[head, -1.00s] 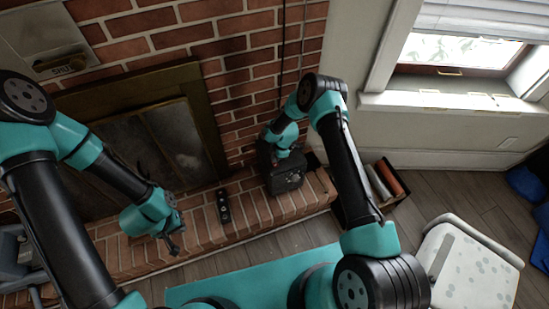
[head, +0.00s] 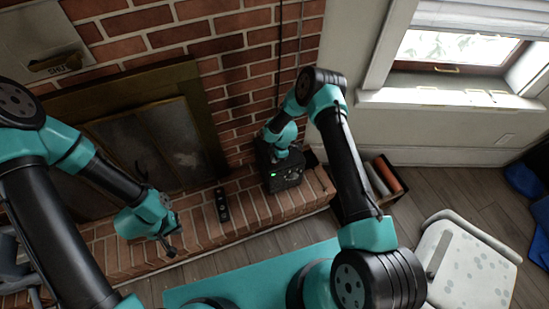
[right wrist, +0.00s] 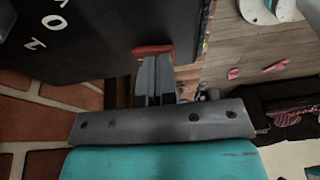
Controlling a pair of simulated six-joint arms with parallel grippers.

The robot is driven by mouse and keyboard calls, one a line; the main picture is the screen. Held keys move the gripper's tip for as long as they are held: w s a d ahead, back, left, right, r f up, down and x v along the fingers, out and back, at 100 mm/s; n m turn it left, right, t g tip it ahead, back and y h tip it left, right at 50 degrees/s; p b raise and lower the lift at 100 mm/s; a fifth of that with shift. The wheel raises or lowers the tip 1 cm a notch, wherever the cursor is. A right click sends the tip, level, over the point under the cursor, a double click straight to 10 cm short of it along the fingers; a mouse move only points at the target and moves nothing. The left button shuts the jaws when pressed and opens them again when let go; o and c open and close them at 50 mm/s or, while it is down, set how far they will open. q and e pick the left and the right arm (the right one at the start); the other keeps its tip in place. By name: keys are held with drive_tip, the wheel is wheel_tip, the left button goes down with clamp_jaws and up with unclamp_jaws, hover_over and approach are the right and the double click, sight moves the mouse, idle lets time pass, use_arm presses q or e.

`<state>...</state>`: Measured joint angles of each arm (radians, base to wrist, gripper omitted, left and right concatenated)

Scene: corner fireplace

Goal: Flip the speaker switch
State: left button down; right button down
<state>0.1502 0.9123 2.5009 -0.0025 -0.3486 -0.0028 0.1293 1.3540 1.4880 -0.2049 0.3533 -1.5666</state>
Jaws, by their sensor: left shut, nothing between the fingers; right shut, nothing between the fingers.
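The speaker (head: 284,178) is a black box standing on the brick hearth; a small green light shows on its face in the head view. In the right wrist view its black panel (right wrist: 95,38) with white lettering fills the upper left. A red switch (right wrist: 152,50) sits at the panel's edge. My right gripper (right wrist: 155,75) is shut and empty, its fingertips at the red switch, apparently touching it. In the head view my right gripper (head: 283,154) is at the top of the speaker, its fingertips hard to make out. My left gripper (head: 171,247) is shut and empty above the hearth's front edge.
A narrow black object (head: 222,206) lies on the hearth left of the speaker. A crate with rolled items (head: 388,177) stands right of the hearth. A white stool (head: 470,265) is at the lower right. Wooden floor (head: 440,190) is open between them.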

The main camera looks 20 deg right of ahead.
drive_tip(key=shift+r, duration=0.1)
drive_tip(key=w+a+v, duration=0.1)
drive_tip(key=v, duration=1.2)
drive_tip(key=shift+w+r, duration=0.3)
drive_tip(key=shift+r, duration=0.1)
drive_tip(key=s+r+m+t, duration=0.1)
drive_tip(key=s+r+m, duration=0.2)
drive_tip(key=s+m, duration=1.7)
drive_tip(key=s+a, duration=0.1)
drive_tip(key=s, duration=0.8)
drive_tip(key=shift+m, duration=0.3)
drive_tip(key=shift+s+r, duration=0.1)
drive_tip(key=shift+s, duration=0.05)
